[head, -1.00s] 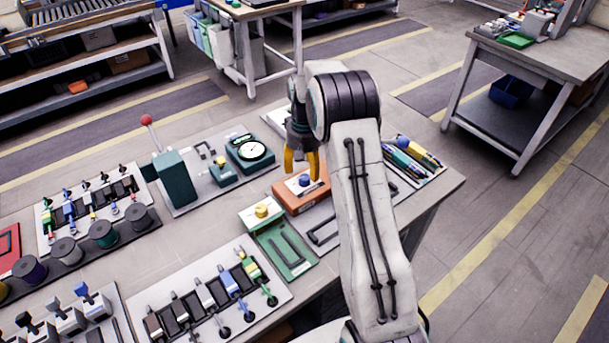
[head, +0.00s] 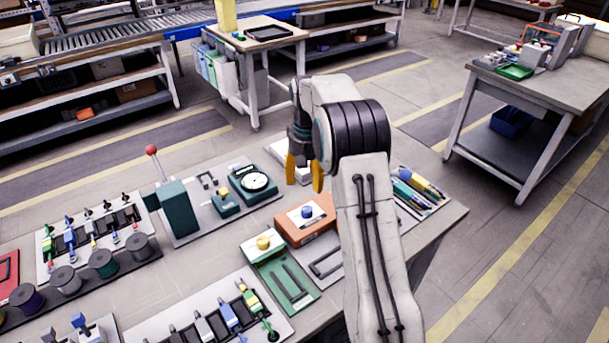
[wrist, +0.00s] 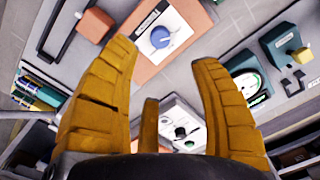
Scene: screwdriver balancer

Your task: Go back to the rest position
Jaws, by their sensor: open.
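My gripper (head: 304,174) has yellow fingers and hangs above the far side of the workbench, its fingers spread and nothing between them. In the head view it is above and behind the orange box with a blue knob (head: 307,211). In the wrist view my gripper (wrist: 165,95) shows its fingers apart, with the orange box (wrist: 157,42) beyond them, clear of the tips. My arm partly hides the right part of the bench.
A green tray with a yellow knob (head: 263,243), a dial gauge (head: 254,181), a teal press with a red ball lever (head: 178,207) and a rack of screwdrivers (head: 418,184) stand on the bench. Floor is open behind it.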

